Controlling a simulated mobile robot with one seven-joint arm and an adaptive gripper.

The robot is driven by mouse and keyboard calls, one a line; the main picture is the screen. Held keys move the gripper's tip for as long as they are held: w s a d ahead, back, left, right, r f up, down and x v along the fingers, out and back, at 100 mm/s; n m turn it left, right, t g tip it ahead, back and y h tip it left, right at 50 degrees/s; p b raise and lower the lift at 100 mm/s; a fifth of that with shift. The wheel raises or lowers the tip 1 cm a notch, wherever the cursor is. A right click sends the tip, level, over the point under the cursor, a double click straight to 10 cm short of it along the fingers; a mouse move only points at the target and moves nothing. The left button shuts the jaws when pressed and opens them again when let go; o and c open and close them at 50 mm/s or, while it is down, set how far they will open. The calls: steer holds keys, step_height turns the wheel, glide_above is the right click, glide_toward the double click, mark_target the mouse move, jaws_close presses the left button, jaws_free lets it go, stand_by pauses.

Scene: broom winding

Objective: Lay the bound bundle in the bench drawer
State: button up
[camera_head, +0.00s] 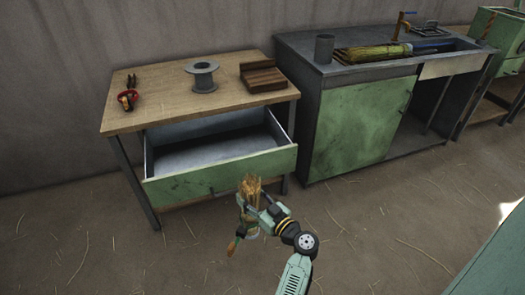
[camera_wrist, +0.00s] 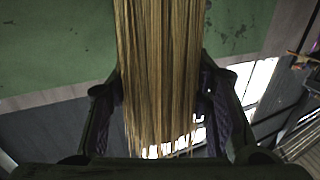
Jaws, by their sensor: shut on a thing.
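The bound bundle (camera_head: 250,187) is a sheaf of tan straw-like stalks. It also fills the middle of the wrist view (camera_wrist: 160,70). My gripper (camera_head: 250,215) is shut on it, with a finger on each side of the stalks in the wrist view (camera_wrist: 163,110). The bundle is in front of the bench, to the right of the drawer front's middle and just outside it. The green-fronted bench drawer (camera_head: 218,173) is pulled open and its grey inside looks empty. The binding on the bundle cannot be made out clearly.
The wooden bench top (camera_head: 165,85) above the drawer holds red-handled pliers (camera_head: 128,98), a grey spool (camera_head: 203,76) and a brown wooden block (camera_head: 263,76). A sink counter (camera_head: 345,125) with a green door stands to the right. Straw bits litter the open floor.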

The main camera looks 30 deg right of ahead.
steer(key=a+f, duration=0.2)
steer(key=f, duration=0.1)
steer(key=s+a+f, duration=0.1)
steer(key=a+f, duration=0.1)
steer(key=f, duration=0.1)
steer(key=s+a+f, duration=0.1)
steer(key=a+f, duration=0.1)
steer(key=f, duration=0.1)
steer(key=shift+a+f+b, duration=0.15)
steer(key=shift+a+b, duration=0.1)
steer(key=shift+b, duration=0.15)
steer(key=a+f+h+b, duration=0.1)
steer(key=a+f, duration=0.5)
steer(key=a, duration=0.5)
steer(key=a+f+m+h+b, duration=0.1)
steer(key=a+f, duration=0.5)
steer(key=a, duration=0.6)
steer(key=shift+s+a+f+m+h, duration=0.25)
steer(key=shift+s+f+m+h, duration=0.05)
steer(key=shift+s+f+h, duration=0.1)
